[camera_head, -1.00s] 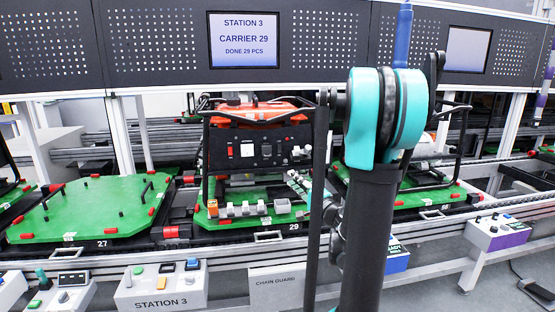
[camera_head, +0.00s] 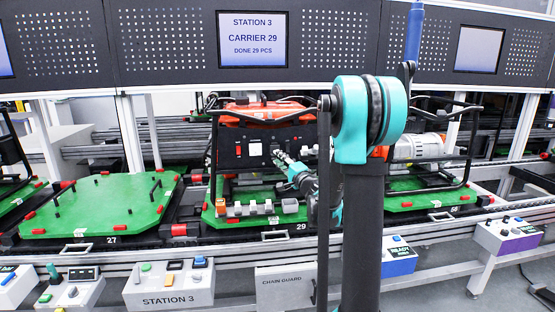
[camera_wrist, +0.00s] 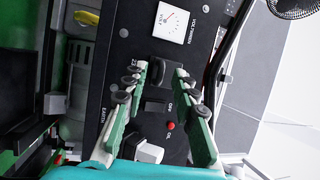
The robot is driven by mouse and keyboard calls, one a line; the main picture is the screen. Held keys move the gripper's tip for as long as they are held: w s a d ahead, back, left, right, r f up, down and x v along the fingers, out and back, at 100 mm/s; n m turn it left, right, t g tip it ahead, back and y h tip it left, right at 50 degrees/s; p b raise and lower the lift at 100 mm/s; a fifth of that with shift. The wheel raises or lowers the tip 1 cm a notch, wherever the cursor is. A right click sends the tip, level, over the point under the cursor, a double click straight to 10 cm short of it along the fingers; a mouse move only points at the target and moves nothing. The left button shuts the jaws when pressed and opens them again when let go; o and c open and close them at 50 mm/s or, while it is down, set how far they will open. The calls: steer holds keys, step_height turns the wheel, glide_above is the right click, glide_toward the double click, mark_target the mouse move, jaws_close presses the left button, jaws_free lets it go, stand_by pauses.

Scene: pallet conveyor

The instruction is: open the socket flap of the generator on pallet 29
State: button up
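The generator (camera_head: 262,112) stands on green pallet 29 (camera_head: 225,220), with a red top, black frame and black front panel. My gripper (camera_head: 279,155) is at the right part of this panel, just right of the white voltmeter (camera_head: 255,149). In the wrist view, my gripper (camera_wrist: 161,70) is open, its two green fingers pointing at the panel. A raised black piece (camera_wrist: 163,74), which looks like the socket flap, lies between the fingertips. I cannot tell whether the fingers touch it. The voltmeter (camera_wrist: 171,22) is beyond the fingertips. A black switch (camera_wrist: 155,107) marked ON lies between the fingers.
A red lamp (camera_wrist: 170,126) and a white plug-like part (camera_wrist: 149,152) sit on the panel nearby. Empty pallet 27 (camera_head: 95,210) is at left. Black frame bars surround the panel.

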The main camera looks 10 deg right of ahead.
steer(key=shift+w+a+r, duration=0.15)
steer(key=shift+w+a, duration=0.15)
steer(key=shift+w, duration=0.3)
steer(key=shift+c, duration=0.5)
jaws_close()
steer(key=shift+s, duration=0.1)
